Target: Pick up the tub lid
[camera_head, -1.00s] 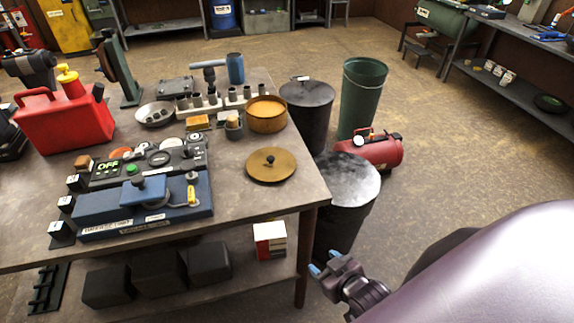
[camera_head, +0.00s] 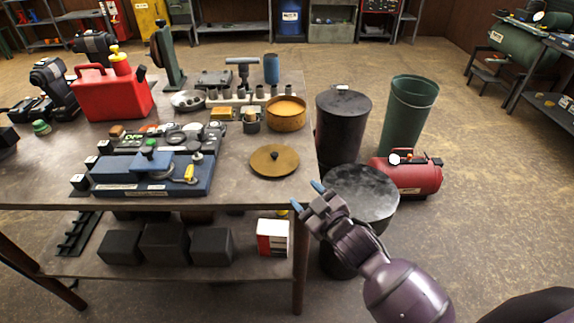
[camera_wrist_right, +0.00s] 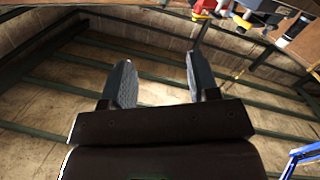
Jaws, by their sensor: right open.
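The tub lid (camera_head: 274,161) is a round, flat, tan-brown disc with a small dark knob at its centre. It lies flat on the right end of the workbench, in front of the open tan tub (camera_head: 286,115). My right gripper (camera_head: 308,194) is open and empty, just off the bench's right front corner, to the right of and nearer than the lid, not touching it. In the right wrist view its two fingers (camera_wrist_right: 158,82) are spread apart with nothing between them; neither lid nor tub shows there. My left gripper is not in view.
Behind my right gripper stand a black drum (camera_head: 362,190), a taller lidded drum (camera_head: 340,125), a green bin (camera_head: 407,115) and a red air tank (camera_head: 408,176). A blue device (camera_head: 150,174) sits left of the lid on the workbench (camera_head: 235,185). The bench top around the lid is clear.

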